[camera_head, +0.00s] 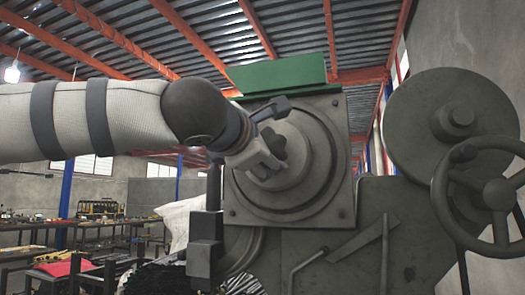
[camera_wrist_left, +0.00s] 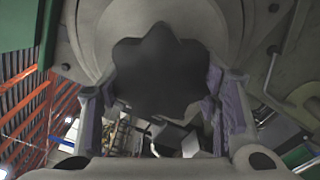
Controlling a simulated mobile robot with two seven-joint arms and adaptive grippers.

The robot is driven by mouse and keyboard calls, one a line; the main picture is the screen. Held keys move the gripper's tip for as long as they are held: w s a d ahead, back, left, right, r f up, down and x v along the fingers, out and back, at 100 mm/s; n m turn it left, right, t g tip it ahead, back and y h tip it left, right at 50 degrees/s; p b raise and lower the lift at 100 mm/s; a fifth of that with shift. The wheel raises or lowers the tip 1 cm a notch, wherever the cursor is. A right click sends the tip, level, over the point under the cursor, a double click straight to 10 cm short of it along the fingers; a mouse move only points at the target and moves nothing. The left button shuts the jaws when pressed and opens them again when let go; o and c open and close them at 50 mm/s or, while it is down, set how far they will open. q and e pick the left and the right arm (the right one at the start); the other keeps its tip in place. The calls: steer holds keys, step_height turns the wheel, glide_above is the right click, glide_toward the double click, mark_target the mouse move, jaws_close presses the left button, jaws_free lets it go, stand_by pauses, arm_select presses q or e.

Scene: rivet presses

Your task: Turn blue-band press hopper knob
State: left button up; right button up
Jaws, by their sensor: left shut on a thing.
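The press (camera_head: 345,225) fills the right half of the head view, grey with a green hopper (camera_head: 280,73) on top. No blue band is visible on it. Its dark knob (camera_head: 272,143) sits in front of a large round flange on a square plate. In the left wrist view the knob (camera_wrist_left: 160,70) is star-shaped with rounded lobes. My left gripper (camera_head: 268,158) reaches it from the left, its arm level. In the wrist view the left gripper's fingers (camera_wrist_left: 160,100) stand on both sides of the knob, closed on it. My right gripper is in neither view.
A large spoked handwheel (camera_head: 495,194) and a round grey wheel (camera_head: 455,115) are on the press's right side. Lever-like bars (camera_head: 385,250) stand low on its front. Cluttered workbenches (camera_head: 75,250) lie at the back left. Open air surrounds my arm at the left.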

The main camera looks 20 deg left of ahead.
arm_select(q)
steer(key=shift+n, duration=0.8)
steer(key=o, duration=1.2)
steer(key=shift+d, duration=0.1)
steer(key=s, duration=1.2)
steer(key=shift+a, duration=0.25)
